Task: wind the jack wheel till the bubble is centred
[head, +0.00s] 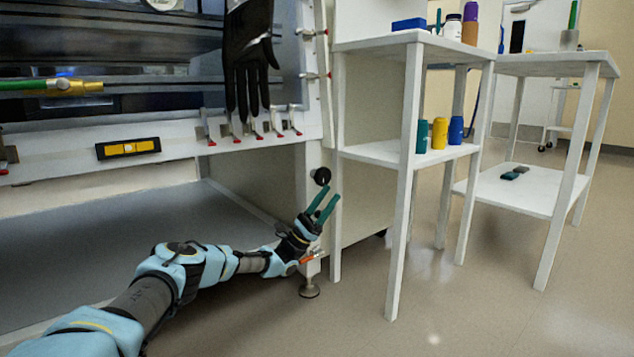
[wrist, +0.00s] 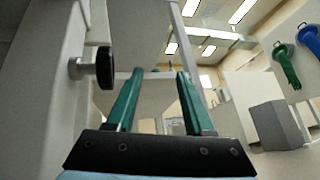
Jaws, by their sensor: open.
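A black round wheel or knob (head: 321,176) sits on a short shaft at the right leg of the glovebox frame. It also shows in the wrist view (wrist: 104,67), left of my fingers. A level (head: 128,148) with a dark frame and yellow-orange vial is on the frame's front rail; its bubble is too small to make out. My gripper (head: 321,200) points up just below the black wheel, with teal fingers apart and nothing between them. In the wrist view my gripper (wrist: 159,90) has the wheel beside its left finger, not between the fingers.
An orange piece (head: 311,257) shows low on the leg, above a round foot (head: 309,289), partly behind my gripper. A white shelf unit (head: 399,200) stands close to the right. A black glove (head: 248,60) hangs above. Open floor (head: 450,310) lies at the front right.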

